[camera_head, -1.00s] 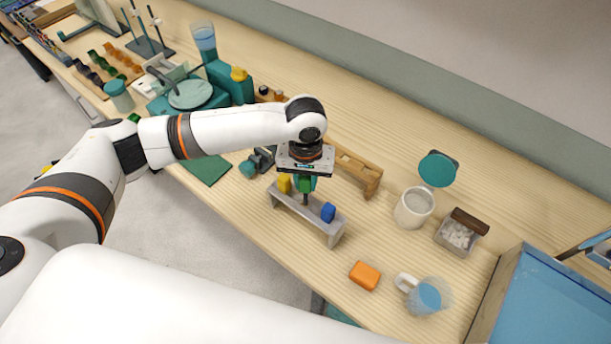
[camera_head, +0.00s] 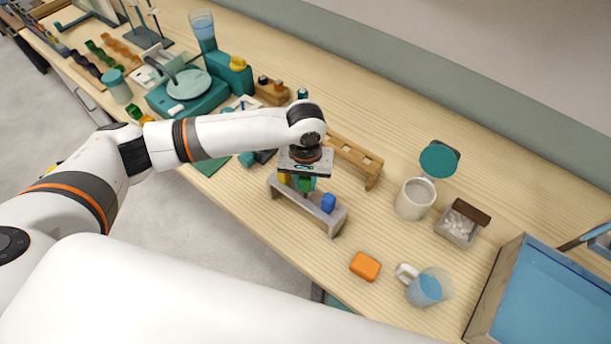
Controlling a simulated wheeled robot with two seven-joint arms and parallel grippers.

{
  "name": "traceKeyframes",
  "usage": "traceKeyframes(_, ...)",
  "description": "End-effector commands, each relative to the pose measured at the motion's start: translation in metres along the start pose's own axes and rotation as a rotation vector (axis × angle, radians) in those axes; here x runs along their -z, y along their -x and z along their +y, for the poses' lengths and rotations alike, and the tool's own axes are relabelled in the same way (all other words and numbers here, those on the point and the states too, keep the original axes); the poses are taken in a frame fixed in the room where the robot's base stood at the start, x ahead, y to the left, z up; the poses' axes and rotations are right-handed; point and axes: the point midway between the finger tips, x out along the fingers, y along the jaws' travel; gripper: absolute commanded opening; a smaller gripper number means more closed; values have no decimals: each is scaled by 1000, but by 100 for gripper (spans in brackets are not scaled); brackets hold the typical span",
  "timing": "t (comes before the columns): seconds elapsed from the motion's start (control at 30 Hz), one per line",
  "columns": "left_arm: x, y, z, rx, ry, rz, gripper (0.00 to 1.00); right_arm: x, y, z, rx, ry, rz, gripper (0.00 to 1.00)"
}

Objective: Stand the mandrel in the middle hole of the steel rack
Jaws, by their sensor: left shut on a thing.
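The grey steel rack (camera_head: 331,222) stands near the table's front edge, like a small bench. A yellow-topped piece (camera_head: 283,177) is at its left end and a blue-topped piece (camera_head: 328,203) at its right end. My left gripper (camera_head: 304,181) points down over the rack's middle, between those two. It is shut on the mandrel, whose green top (camera_head: 305,186) shows close above the rack. The mandrel's dark lower shaft no longer shows; it seems to be down in the middle hole, though the gripper and rack hide the hole itself. My right gripper is not in view.
A wooden rack (camera_head: 358,160) stands just behind the steel rack. An orange block (camera_head: 365,266), a jug of blue liquid (camera_head: 424,288), a white cup (camera_head: 415,199) and a box of pale pieces (camera_head: 460,226) lie to the right. Bare table lies right of the steel rack.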

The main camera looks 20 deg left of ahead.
Motion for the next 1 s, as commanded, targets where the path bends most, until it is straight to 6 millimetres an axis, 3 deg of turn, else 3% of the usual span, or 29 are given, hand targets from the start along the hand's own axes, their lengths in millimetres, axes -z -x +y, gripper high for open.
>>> traceKeyframes(0.6, 0, -25, 0, 1, 1, 1, 2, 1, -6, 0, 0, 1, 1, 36)
traceKeyframes(1.0, 0, -26, 0, 0, 0, 0, 2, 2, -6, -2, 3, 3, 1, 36)
